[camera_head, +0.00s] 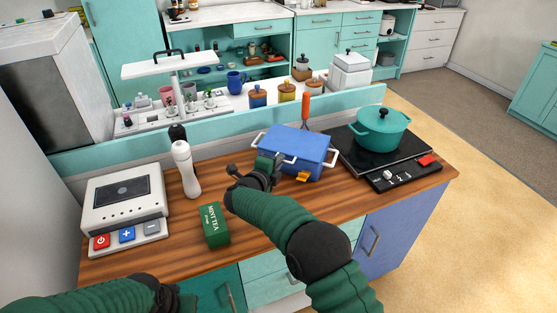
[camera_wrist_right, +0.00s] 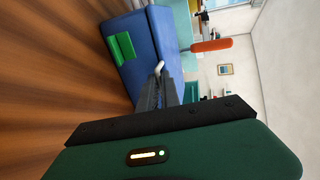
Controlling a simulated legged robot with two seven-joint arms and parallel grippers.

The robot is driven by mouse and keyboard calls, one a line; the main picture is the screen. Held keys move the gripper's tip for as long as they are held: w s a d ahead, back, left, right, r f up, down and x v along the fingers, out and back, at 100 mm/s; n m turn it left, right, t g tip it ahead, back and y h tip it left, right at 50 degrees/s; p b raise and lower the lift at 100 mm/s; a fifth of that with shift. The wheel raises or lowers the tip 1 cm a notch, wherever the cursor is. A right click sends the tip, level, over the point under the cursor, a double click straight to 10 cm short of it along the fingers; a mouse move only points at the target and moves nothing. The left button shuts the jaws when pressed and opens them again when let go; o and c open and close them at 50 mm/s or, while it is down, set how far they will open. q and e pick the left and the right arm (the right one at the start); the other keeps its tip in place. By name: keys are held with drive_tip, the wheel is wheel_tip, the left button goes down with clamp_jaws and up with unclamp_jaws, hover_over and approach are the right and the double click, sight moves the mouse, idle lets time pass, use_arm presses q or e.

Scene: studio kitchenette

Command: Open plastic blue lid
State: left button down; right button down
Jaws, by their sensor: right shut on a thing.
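A blue box (camera_head: 297,148) with a blue plastic lid (camera_head: 300,140) and white handles stands on the wooden counter, left of the cooktop. The lid looks closed. An orange clasp (camera_head: 303,177) sticks out at its front, and a green clasp (camera_wrist_right: 119,47) shows on its face in the right wrist view. My right gripper (camera_head: 275,166) is at the front left of the box. Its fingers (camera_wrist_right: 160,85) are shut on a white handle (camera_wrist_right: 158,67), and they partly hide it. My left gripper (camera_head: 168,294) is low at the bottom left, away from the box; its fingers are unclear.
A green tea box (camera_head: 214,226) stands close to my right forearm. A white bottle (camera_head: 185,168) and a scale-like device (camera_head: 125,208) stand at left. A teal pot (camera_head: 380,129) is on the cooktop (camera_head: 405,158) at right. An orange-handled utensil (camera_head: 305,106) rises behind the blue box.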

drive_tip(key=w+d+r+g+y+p, duration=0.1)
drive_tip(key=w+d+r+p, duration=0.1)
drive_tip(key=r+p, duration=0.8)
drive_tip(key=shift+w+g+p, duration=0.4)
drive_tip(key=shift+w+p, duration=0.2)
drive_tip(key=shift+p, duration=1.15)
drive_tip(key=c, duration=1.6)
unclamp_jaws()
drive_tip(key=shift+o, duration=0.2)
drive_tip(key=b+v, duration=0.1)
drive_tip(key=v, duration=1.5)
drive_tip(key=shift+s+a, duration=0.25)
drive_tip(key=shift+r, duration=0.15)
drive_tip(key=shift+c, duration=0.3)
